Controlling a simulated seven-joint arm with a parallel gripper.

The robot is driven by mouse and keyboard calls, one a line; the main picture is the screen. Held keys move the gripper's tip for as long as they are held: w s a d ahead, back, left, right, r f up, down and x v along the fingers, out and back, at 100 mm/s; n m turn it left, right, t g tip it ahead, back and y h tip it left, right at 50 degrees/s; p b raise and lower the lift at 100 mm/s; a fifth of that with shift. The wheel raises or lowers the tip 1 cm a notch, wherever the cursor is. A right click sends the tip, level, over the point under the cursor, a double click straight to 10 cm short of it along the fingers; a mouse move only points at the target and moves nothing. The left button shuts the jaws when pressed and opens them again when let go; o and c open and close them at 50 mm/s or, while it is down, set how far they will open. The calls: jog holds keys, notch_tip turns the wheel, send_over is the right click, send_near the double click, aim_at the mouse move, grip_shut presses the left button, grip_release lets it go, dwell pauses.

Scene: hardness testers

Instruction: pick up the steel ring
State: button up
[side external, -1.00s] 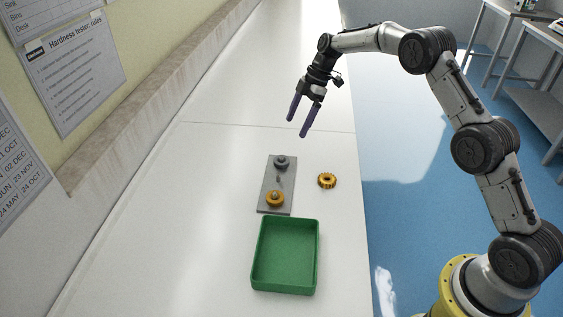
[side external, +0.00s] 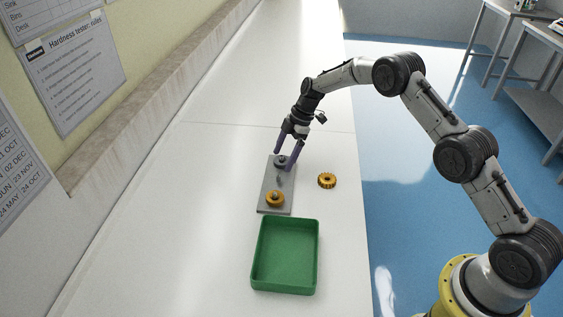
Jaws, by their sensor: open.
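The steel ring (side external: 280,161) is a small dark grey ring at the far end of a grey plate (side external: 268,190), where it seems to sit around a peg. My gripper (side external: 284,162) is open, its two purple fingers pointing down at the far end of the plate. One finger is on each side of the steel ring in the picture. I cannot tell whether either finger touches it. A brass-coloured ring (side external: 275,199) sits around a peg at the near end of the same plate.
A brass-coloured toothed ring (side external: 327,181) lies on the white bench (side external: 200,220) to the right of the plate. An empty green tray (side external: 285,290) stands in front of the plate. The bench is clear to the left, and its right edge is not far from the toothed ring.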

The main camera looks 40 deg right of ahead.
grip_shut()
dwell(0.5)
jog(key=shift+w+r, duration=0.1)
jog(key=shift+r, duration=0.05)
